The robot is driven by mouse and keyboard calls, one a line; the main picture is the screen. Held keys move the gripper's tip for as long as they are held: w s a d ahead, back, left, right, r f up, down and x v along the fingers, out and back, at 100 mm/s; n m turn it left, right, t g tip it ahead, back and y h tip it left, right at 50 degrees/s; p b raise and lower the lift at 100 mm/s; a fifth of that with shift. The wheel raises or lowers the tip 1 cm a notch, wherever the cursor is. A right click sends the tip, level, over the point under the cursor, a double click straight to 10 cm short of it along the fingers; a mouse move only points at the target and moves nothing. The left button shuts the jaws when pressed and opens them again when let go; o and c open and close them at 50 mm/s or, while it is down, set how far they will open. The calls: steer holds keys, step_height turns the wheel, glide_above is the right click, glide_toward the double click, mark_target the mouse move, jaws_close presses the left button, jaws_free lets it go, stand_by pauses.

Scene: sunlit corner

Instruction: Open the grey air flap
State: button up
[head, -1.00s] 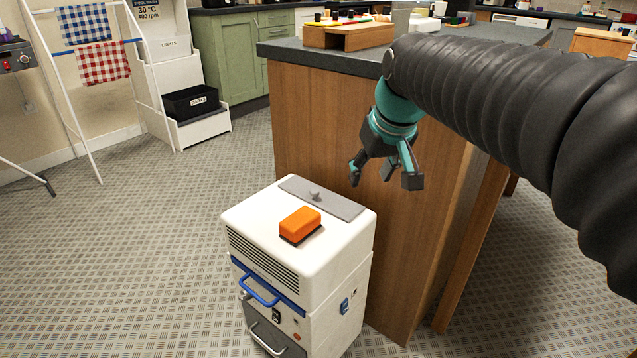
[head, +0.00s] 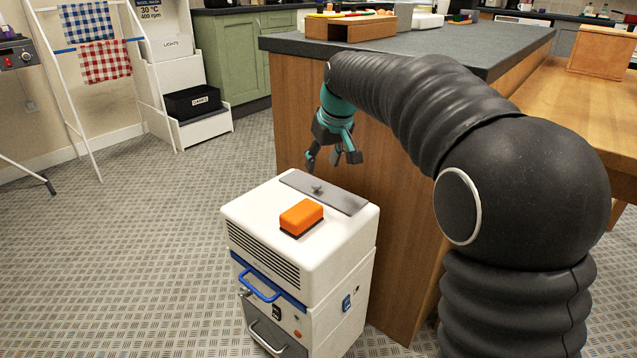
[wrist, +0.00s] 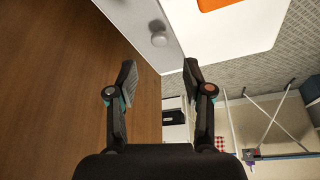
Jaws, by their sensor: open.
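The grey air flap (head: 325,191) lies flat on top of the white machine, along its back edge, and looks shut. A small grey knob (head: 317,187) stands on it. My gripper (head: 332,166) is open and empty, above and just behind the flap, pointing down. In the wrist view the open fingers (wrist: 160,80) are in the lower middle, with the flap (wrist: 140,25) and its knob (wrist: 159,38) beyond the tips. The fingers appear apart from the knob.
An orange sponge-like block (head: 301,217) sits on the white machine (head: 340,240) in front of the flap. The wooden counter (head: 385,220) stands close behind and to the right. The floor on the left is open up to the drying rack (head: 75,110).

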mark_target(316, 184)
steer(key=b+x, duration=0.1)
steer(key=x, duration=0.6)
steer(key=shift+f, duration=0.2)
jaws_close()
